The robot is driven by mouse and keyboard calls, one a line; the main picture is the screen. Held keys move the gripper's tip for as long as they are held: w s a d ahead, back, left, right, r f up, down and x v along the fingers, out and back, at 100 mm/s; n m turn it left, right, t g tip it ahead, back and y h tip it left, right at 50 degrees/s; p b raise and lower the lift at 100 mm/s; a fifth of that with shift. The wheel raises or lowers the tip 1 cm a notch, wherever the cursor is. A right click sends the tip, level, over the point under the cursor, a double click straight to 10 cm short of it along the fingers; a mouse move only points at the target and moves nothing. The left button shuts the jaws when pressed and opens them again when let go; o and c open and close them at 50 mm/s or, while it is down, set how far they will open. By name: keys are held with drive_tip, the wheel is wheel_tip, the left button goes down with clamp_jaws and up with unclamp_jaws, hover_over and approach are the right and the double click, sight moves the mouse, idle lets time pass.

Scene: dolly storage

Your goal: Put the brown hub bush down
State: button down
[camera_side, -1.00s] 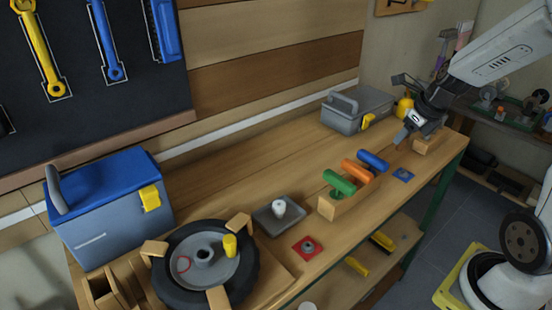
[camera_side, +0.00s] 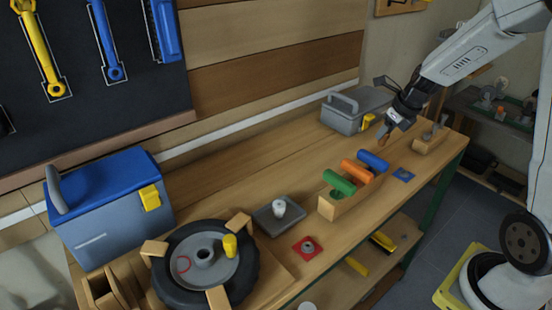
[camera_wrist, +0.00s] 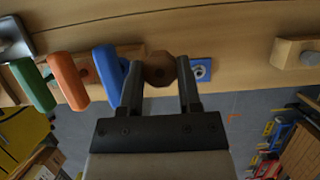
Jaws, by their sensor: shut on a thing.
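My gripper (camera_side: 385,134) is shut on the brown hub bush (camera_wrist: 159,69). In the wrist view the bush sits between the two fingertips. In the side view the bush (camera_side: 381,139) shows as a small brown piece below the jaws, in the air above the bench, behind the blue-handled end of the wooden rack. A blue square pad (camera_side: 403,175) with a round grey piece on it lies on the bench; in the wrist view it (camera_wrist: 201,69) is just right of the bush.
The wooden rack (camera_side: 335,210) holds green, orange and blue handled pieces close by. A wooden block (camera_side: 429,143) with a grey piece stands right. A grey toolbox (camera_side: 345,122) stands behind. A grey tray (camera_side: 265,219), red pad (camera_side: 296,248) and wheel (camera_side: 178,291) lie left.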

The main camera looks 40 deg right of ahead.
drive_tip(key=w+f, duration=0.2)
drive_tip(key=w+d+f, duration=0.1)
drive_tip(key=w+f, duration=0.1)
drive_tip(key=w+d+f, duration=0.1)
drive_tip(key=w+f, duration=0.1)
drive_tip(key=shift+d+f, duration=0.1)
drive_tip(key=shift+d, duration=0.1)
drive_tip(key=shift+w+d+f, duration=0.1)
drive_tip(key=shift+w+f, duration=0.1)
drive_tip(key=shift+f, duration=1.65)
drive_tip(key=shift+f, duration=0.15)
drive_tip(key=shift+c, duration=1.4)
unclamp_jaws()
drive_tip(key=shift+r, duration=0.2)
drive_tip(key=v, duration=1.2)
